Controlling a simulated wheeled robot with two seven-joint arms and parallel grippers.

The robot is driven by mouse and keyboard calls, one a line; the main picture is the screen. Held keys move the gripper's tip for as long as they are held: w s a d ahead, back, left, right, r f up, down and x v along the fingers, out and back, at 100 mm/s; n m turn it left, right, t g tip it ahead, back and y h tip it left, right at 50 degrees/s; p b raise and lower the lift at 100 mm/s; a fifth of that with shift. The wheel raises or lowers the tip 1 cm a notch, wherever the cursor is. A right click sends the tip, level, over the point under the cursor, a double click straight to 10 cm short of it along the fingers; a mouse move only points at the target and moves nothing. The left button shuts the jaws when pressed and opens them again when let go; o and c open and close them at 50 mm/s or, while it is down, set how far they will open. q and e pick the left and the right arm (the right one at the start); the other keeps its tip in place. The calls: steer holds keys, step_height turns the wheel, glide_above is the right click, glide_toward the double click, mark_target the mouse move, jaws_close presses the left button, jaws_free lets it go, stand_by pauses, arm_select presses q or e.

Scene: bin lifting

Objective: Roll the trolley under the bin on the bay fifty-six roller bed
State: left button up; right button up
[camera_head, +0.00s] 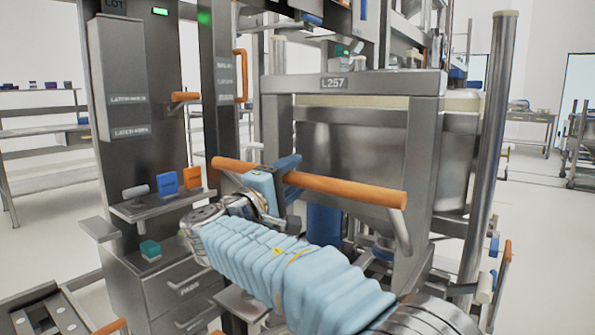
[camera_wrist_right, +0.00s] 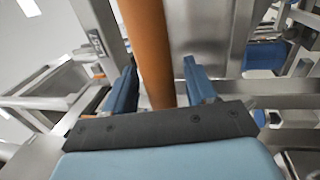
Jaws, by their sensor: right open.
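A grey steel frame labelled L257 (camera_head: 333,83) stands in the middle of the head view, with a large steel bin (camera_head: 365,160) inside it. An orange push bar (camera_head: 345,188) on a metal bracket crosses in front of it; I cannot tell whether it belongs to the trolley. My right gripper (camera_head: 284,178) is at this bar. In the wrist view, the bar (camera_wrist_right: 148,45) runs between the two blue fingers of the gripper (camera_wrist_right: 160,88), with gaps on both sides. The gripper is open. The trolley's base is largely hidden by my light blue right arm. My left gripper is not visible.
A dark cabinet (camera_head: 150,235) with drawers, a grey panel and coloured blocks on a shelf stands left of the frame. A steel post (camera_head: 490,130) rises at the right. A metal frame (camera_head: 45,312) is at the lower left.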

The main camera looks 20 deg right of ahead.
steer(key=shift+x, duration=0.95)
steer(key=shift+c, duration=0.5)
steer(key=shift+a, duration=0.1)
jaws_close()
